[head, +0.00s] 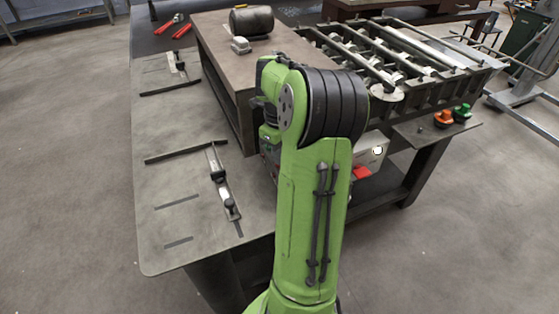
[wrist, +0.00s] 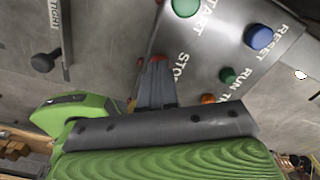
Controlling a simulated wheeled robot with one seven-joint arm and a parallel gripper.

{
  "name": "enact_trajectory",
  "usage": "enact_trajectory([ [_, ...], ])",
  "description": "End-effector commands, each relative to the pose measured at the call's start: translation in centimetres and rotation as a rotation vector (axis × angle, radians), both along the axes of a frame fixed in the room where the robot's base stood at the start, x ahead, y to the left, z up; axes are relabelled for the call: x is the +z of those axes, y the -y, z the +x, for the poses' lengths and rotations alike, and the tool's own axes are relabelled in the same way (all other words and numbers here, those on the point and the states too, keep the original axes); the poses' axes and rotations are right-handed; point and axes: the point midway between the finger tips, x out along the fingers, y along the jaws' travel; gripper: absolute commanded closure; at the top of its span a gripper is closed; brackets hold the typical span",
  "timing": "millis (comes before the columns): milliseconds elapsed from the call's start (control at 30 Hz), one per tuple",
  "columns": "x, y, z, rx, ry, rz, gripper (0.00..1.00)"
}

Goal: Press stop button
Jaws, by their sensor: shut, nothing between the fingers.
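The control panel (wrist: 218,50) fills the upper right of the wrist view, with START, STOP, RESET and RUN lettering, partly covered. A small red patch beside the STOP lettering appears to be the stop button (wrist: 158,58), mostly hidden by my gripper. My gripper (wrist: 157,70) is shut and empty, its grey fingertips at that red patch. I cannot tell if they touch it. In the head view my green arm hides my gripper and most of the panel area.
In the head view, a clamp (head: 222,185) lies on the workbench (head: 165,225), and a raised block (head: 215,60) stands behind.

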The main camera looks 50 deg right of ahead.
Motion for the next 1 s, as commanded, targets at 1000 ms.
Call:
enact_trajectory([
  [1000, 6.9, -0.2, 0.1, 0.017, 0.0, -0.005, 1.0],
])
